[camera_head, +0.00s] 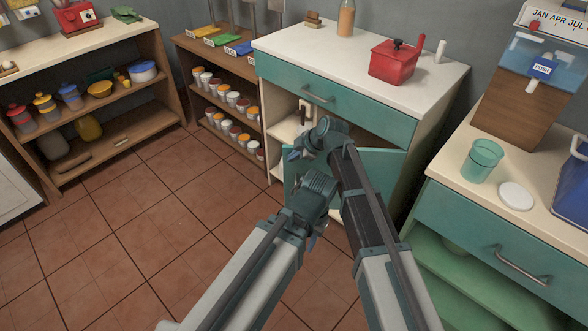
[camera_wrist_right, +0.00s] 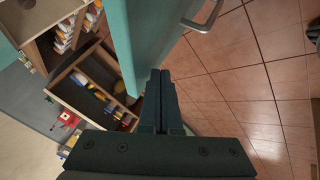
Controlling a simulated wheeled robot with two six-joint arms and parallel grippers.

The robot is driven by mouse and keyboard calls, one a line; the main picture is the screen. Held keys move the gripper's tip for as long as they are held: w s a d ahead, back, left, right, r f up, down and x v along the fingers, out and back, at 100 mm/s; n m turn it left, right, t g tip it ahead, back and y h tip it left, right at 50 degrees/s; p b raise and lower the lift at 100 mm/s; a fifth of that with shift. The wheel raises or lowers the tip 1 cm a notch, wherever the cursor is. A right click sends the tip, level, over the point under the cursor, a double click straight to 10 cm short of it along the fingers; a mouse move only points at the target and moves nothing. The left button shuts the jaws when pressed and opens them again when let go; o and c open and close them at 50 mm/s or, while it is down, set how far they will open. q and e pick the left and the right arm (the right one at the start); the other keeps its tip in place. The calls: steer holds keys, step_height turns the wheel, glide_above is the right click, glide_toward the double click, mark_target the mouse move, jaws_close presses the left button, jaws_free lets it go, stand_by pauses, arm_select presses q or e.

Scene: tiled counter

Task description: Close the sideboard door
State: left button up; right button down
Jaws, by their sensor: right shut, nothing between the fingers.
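The sideboard (camera_head: 345,42) has a white top and a teal drawer front. Its teal door (camera_head: 383,165) stands open below the drawer, partly hidden behind my arms. In the right wrist view, the door (camera_wrist_right: 145,35) rises just beyond the fingers, with its metal handle (camera_wrist_right: 203,14) on the right face. My right gripper (camera_wrist_right: 160,85) is shut and empty, close to the door; I cannot tell whether it touches. In the head view, my right gripper (camera_head: 297,154) is near the open compartment.
A red pot (camera_head: 393,62) and a bottle (camera_head: 346,18) stand on the sideboard. A shelf unit with several jars (camera_head: 228,98) is at its left. A counter with a green cup (camera_head: 482,160) is at the right. Tiled floor (camera_head: 130,220) is clear at the left.

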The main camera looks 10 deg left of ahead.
arm_select(q)
steer(key=shift+w+a, duration=0.15)
steer(key=shift+w, duration=0.2)
arm_select(e)
steer(key=w+d+m+t+h, duration=0.1)
steer(key=w+m+t+h, duration=0.2)
steer(key=w, duration=1.7)
steer(key=shift+w+d+m+h, duration=0.4)
steer(key=shift+m, duration=2)
arm_select(q)
steer(key=shift+r, duration=0.15)
arm_select(e)
steer(key=shift+r, duration=0.15)
